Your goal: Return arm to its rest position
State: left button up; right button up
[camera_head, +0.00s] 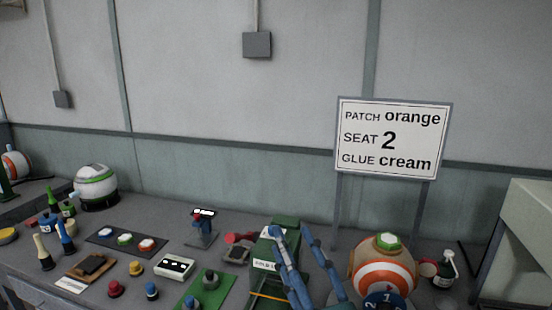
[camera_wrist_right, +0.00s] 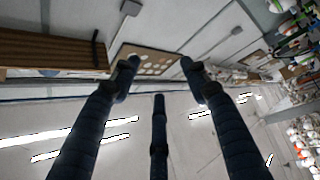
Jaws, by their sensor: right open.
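My right gripper (camera_head: 292,236) stands at the front of the bench in the head view, its blue fingers pointing up and spread apart with nothing between them. It is in front of the green press-like box (camera_head: 272,246) and just left of the orange-and-white ball (camera_head: 383,275), which has a green patch on top. In the right wrist view, the open fingers (camera_wrist_right: 158,78) are empty, with a tilted view of wall and ceiling lights beyond them. My left gripper does not show.
A sign (camera_head: 391,138) reads patch orange, seat 2, glue cream. A white-and-green ball (camera_head: 95,187) sits at the left. A tray of coloured patches (camera_head: 105,240), stamps, buttons and a green plate (camera_head: 190,299) crowd the bench (camera_head: 205,263). Open air lies above the bench.

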jog(key=w+d+f+m+g+h, duration=0.1)
jog(key=d+f+m+g+h, duration=0.2)
jog(key=d+f+m+h, duration=0.65)
jog(key=s+d+f+m+g+y, duration=0.1)
jog(key=s+d+f+g, duration=0.2)
jog(key=f, duration=0.6)
jog(key=s+d+f+m+g, duration=0.2)
jog(key=s+f+g, duration=0.15)
jog(key=f, duration=0.55)
jog(key=s+d+f+m+g, duration=0.2)
jog(key=s+f+g, duration=0.3)
jog(key=s, duration=0.4)
jog(key=s+d+f+m+g, duration=0.1)
jog(key=s+f+g, duration=0.1)
jog(key=s+f, duration=0.65)
jog(key=s+f+g, duration=0.1)
jog(key=s+f, duration=0.1)
jog(key=f, duration=1.1)
jog(key=s+f+g, duration=0.1)
jog(key=s+f, duration=0.1)
jog(key=f, duration=1.1)
jog(key=s+d+f+g, duration=0.1)
jog(key=s+d+f, duration=0.2)
jog(key=s+f, duration=1.2)
jog(key=shift+s+d+f, duration=0.2)
jog(key=shift+s+f, duration=0.2)
jog(key=shift+s, duration=0.3)
